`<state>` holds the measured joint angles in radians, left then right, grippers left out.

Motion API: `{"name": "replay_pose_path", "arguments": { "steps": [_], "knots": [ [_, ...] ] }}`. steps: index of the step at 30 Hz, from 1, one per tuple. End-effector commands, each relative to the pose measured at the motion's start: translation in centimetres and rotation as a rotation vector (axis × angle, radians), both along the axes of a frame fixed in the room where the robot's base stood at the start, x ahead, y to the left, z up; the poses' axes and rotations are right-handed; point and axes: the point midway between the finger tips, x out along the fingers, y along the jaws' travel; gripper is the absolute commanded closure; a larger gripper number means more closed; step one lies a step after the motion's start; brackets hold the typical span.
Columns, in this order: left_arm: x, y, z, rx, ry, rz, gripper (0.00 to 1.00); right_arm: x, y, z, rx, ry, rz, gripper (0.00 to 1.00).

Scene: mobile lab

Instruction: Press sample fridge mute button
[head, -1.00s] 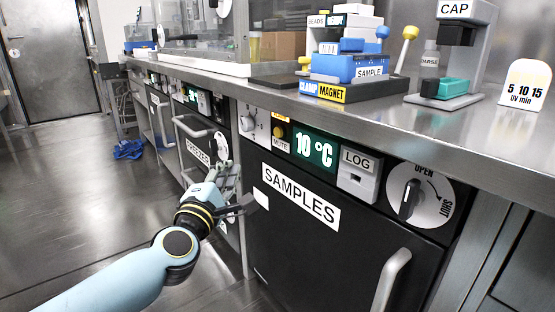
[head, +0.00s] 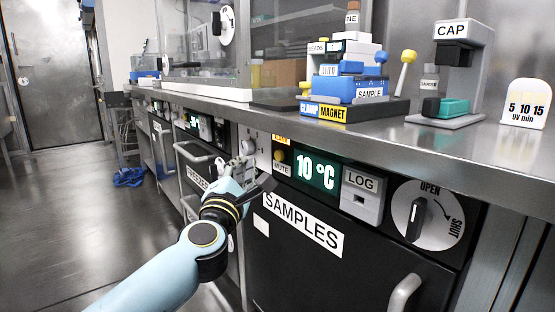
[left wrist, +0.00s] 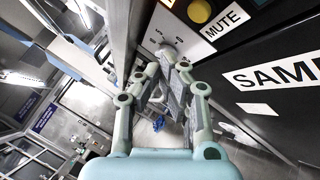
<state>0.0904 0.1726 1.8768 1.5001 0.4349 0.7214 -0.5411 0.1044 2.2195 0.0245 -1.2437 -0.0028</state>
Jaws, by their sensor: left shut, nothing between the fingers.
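The sample fridge (head: 330,262) is a black-fronted unit under the bench, labelled SAMPLES. Its mute button (head: 280,155) is a small yellow round knob above a MUTE label, left of the green 10 °C display (head: 316,171). In the left wrist view, the yellow button (left wrist: 199,11) shows at the top edge, beyond and right of the fingertips. My left gripper (head: 246,160) is shut and empty, in front of the white panel just left of the button, apart from it. My right gripper is not in view.
The steel bench edge (head: 400,148) overhangs the panel just above. A LOG box (head: 361,193) and an OPEN/SHUT dial (head: 426,218) sit right of the display. The fridge handle (head: 404,294) sticks out below. Freezer handles (head: 195,160) are at the left.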

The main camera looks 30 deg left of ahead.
Motion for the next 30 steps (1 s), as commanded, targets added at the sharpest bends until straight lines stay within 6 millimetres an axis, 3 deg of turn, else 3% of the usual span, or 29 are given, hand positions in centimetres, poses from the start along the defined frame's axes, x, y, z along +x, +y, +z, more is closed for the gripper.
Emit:
{"name": "replay_pose_path", "arguments": {
  "steps": [6, 12, 30],
  "knots": [
    [2.6, -1.0, -0.1, 0.000, 0.000, 0.001, 1.00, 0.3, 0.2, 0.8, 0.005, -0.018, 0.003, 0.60],
    [3.9, -1.6, 0.0, 0.001, 0.000, 0.000, 1.00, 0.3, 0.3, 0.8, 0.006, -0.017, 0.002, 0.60],
    [4.1, -1.7, 0.0, 0.002, 0.001, 0.000, 1.00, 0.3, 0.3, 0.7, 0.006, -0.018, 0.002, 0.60]
  ]
}}
